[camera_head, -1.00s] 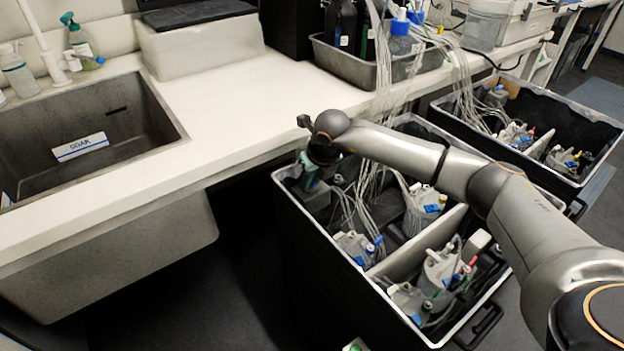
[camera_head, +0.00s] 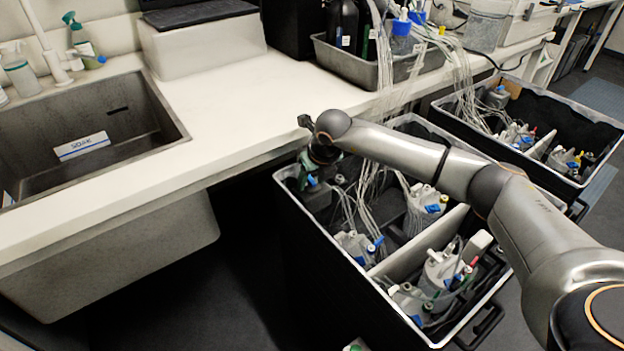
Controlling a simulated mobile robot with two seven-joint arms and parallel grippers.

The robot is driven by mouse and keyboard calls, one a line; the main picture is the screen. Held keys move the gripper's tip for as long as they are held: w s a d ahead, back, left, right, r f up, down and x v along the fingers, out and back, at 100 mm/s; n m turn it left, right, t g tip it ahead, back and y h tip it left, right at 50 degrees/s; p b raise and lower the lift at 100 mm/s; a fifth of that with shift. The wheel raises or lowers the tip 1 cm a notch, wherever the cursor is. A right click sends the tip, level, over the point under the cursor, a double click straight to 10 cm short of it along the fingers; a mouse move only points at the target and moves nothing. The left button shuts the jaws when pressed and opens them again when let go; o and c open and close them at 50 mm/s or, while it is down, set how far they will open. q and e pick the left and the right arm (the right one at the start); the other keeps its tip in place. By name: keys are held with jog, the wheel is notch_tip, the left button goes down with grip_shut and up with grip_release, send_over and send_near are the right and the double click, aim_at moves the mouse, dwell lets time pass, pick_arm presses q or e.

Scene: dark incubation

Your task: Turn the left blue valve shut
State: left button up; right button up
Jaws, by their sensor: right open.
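My right arm reaches in from the right, and its right gripper (camera_head: 308,177) points down over the far left corner of the nearer black case (camera_head: 290,205). A small blue valve (camera_head: 312,181) shows at the fingertips, on a grey container (camera_head: 316,197). The right gripper is open; whether its fingers touch the valve I cannot tell, as the wrist hides part of it. Other blue valves sit on containers nearer the middle of the case, one being a blue valve (camera_head: 377,243) at the left front. My left gripper is not in view.
Bundles of thin tubes (camera_head: 374,190) rise from the case to a grey tray (camera_head: 345,66) on the white counter (camera_head: 265,100). A sink (camera_head: 80,135) is at the left. A second case (camera_head: 590,115) stands at the right. The case's divider and walls bound the gripper.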

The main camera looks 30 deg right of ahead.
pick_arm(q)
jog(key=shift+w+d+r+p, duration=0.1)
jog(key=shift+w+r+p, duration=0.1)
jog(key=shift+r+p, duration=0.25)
pick_arm(e)
jog(key=v, duration=1.2)
jog(key=shift+r, duration=0.3)
jog(key=shift+s, duration=0.1)
